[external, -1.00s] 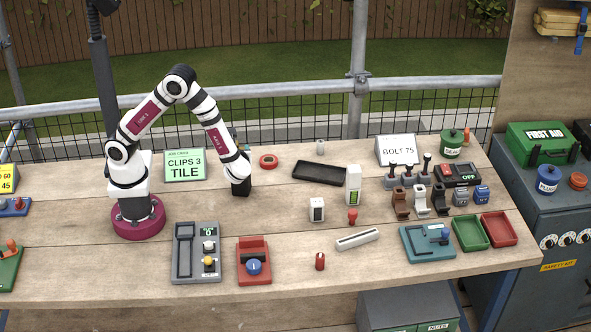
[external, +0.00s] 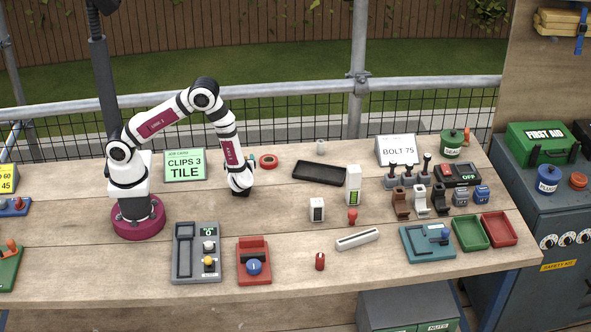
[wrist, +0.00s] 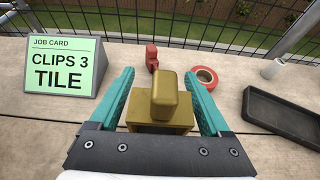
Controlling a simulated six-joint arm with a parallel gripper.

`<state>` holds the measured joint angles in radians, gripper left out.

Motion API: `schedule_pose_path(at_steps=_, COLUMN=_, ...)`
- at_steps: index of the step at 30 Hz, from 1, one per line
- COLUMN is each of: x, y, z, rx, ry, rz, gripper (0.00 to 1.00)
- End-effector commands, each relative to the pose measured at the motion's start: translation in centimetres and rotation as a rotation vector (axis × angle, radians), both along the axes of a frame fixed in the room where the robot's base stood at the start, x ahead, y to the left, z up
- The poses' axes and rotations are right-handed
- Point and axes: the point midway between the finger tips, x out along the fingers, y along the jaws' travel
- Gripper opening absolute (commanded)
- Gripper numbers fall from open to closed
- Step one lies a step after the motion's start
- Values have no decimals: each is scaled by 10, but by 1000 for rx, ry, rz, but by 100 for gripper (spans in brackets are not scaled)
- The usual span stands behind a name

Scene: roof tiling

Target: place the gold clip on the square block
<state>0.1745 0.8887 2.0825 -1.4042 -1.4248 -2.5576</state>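In the wrist view, the gold clip (wrist: 174,98) stands upright, a boxy base with a taller rounded block on it. The teal fingers of my gripper (wrist: 160,82) lie on its left and right sides, very close to the base. Whether they touch it is not clear. In the external view my gripper (external: 240,192) points down at the tabletop beside the job card, and the clip is hidden there. I cannot tell for certain which thing is the square block; two small blue-and-grey blocks, one (external: 460,197) and the other (external: 481,194), stand at the right.
The job card (external: 185,165) stands left of my gripper. A red tape ring (external: 268,161) and a black tray (external: 319,172) lie to its right. A brown clip (external: 401,203), a white clip and a dark clip stand in a row farther right. The front middle holds scattered small items.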

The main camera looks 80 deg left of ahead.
Motion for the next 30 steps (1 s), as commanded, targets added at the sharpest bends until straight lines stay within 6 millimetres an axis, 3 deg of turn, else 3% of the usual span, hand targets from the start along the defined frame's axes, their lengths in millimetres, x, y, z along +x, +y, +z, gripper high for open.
schedule_pose_path(at_steps=11, x=0, y=0, z=4, rx=0, ry=0, rz=0, gripper=91)
schedule_pose_path(at_steps=24, x=1, y=-91, z=42, rx=0, ry=-2, rz=-2, gripper=91)
schedule_pose_path(at_steps=30, x=0, y=-110, z=50, rx=0, ry=0, rz=0, gripper=91)
